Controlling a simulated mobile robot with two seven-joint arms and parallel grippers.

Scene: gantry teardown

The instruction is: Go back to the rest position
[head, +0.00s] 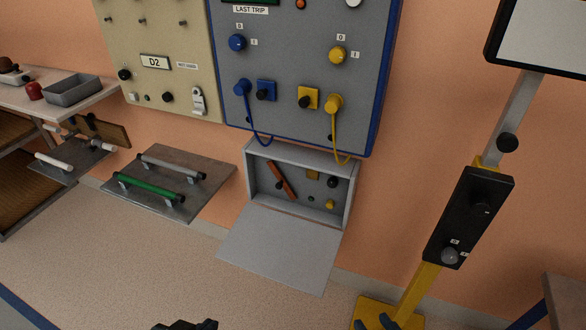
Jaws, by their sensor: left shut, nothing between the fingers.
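My left gripper (188,325) shows only as a dark tip at the bottom edge, left of centre. It is shut and empty, apart from everything around it, over the speckled floor. Most of it and its arm are cut off by the frame. My right gripper is not in view.
A grey box (248,185) with its lid folded down stands below a blue-edged panel (290,70). A plate with green and grey bars (150,190) is at left. A yellow post (415,295) with a black control box (468,218) stands at right. The front floor is clear.

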